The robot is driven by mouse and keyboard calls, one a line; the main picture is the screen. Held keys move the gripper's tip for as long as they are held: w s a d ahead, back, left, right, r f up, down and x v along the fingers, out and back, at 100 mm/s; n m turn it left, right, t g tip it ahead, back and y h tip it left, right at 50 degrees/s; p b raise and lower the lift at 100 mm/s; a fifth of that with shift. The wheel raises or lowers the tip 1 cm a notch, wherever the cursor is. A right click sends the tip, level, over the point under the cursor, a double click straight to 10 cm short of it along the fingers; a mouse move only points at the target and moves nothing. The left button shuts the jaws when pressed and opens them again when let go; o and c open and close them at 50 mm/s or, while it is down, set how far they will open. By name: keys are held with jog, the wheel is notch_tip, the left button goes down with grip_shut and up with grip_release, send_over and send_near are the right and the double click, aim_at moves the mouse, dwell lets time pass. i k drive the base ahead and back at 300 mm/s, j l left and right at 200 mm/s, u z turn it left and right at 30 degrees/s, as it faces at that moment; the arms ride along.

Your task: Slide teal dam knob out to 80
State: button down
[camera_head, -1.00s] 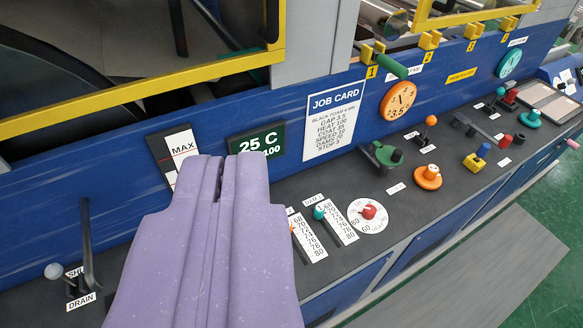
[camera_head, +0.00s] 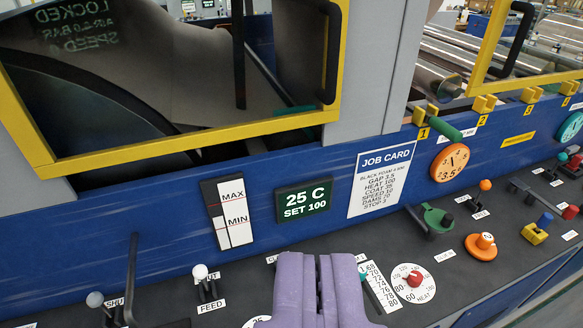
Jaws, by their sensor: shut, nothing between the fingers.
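The teal dam knob (camera_head: 364,275) shows as a small teal bit at the upper end of a white numbered scale (camera_head: 381,289), just right of my gripper. The scale runs from 68 at the top down to 80 at the near end; the knob sits near the 68 end. My gripper (camera_head: 320,258) is purple, shut and empty, its tips at the console's back edge left of the knob. It covers part of the knob and the second scale to its left. I cannot tell whether it touches the knob.
A red heat knob (camera_head: 414,279) on a white dial stands close right of the scale. Orange (camera_head: 481,246) and green (camera_head: 436,218) controls lie farther right. White-knobbed levers (camera_head: 200,272) stand at left. The blue panel with a job card (camera_head: 381,180) rises behind.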

aim_at(363, 270)
jog(key=i+l, duration=0.1)
jog(key=i, duration=0.35)
jog(key=i+l, duration=0.15)
jog(key=i, duration=0.3)
